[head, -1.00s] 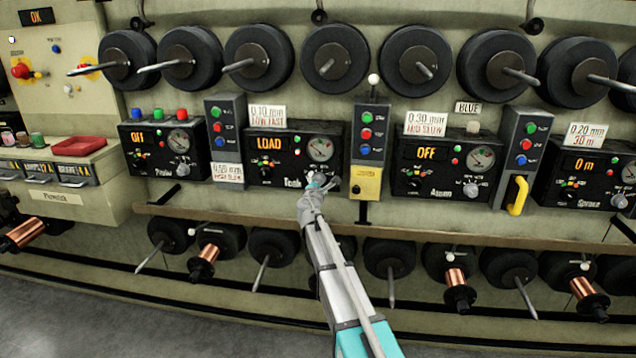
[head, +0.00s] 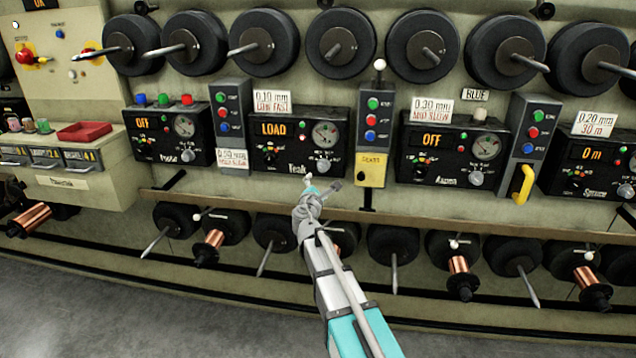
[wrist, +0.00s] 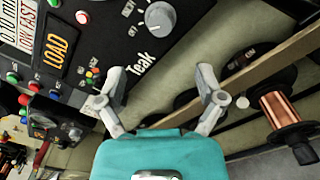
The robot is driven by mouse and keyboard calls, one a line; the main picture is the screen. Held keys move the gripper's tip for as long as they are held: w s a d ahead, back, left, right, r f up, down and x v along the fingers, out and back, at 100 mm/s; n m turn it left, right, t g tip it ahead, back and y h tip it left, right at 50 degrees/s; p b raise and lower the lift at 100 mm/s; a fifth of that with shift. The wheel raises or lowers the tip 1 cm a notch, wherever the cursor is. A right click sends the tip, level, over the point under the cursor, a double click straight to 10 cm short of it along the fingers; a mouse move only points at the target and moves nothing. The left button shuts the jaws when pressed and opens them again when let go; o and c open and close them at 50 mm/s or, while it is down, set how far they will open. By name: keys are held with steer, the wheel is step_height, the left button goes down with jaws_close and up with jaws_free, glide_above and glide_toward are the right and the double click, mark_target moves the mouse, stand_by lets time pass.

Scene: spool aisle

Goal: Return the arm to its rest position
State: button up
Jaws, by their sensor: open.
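My gripper (head: 322,186) is in front of the Teak panel (head: 290,166), just below its lower edge and apart from it. The panel's display reads LOAD, and its selector knob (head: 323,166) is just above the gripper. In the wrist view my gripper (wrist: 161,82) has its two fingers spread apart with nothing between them. The grey knob (wrist: 160,18) and the name Teak lie beyond the fingers there. My arm reaches up from the bottom of the head view.
A shelf ledge (head: 420,217) runs below the panels. Below it are spindles and copper spools (head: 459,278). Large black spools (head: 340,44) hang above. A yellow box (head: 371,170) is right of the gripper, and a yellow handle (head: 522,185) stands out farther right. Open floor (head: 120,315) lies in front.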

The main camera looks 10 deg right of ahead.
stand_by(0.3)
steer(key=s+d+f+m+g+h, duration=0.2)
steer(key=s+d+f+m+g, duration=0.75)
steer(key=s+m, duration=0.45)
steer(key=s+a+f+m+g+y, duration=0.3)
steer(key=s+f+m+g+y, duration=0.1)
steer(key=s, duration=0.6)
steer(key=s+a+f+m+g+y, duration=0.3)
steer(key=s+f+m+g+y, duration=0.15)
steer(key=s, duration=0.55)
step_height(320, 180, up, 26)
steer(key=p, duration=2.6)
steer(key=shift+t+h+p, duration=0.35)
steer(key=shift+t+h, duration=0.05)
steer(key=shift+h, duration=0.05)
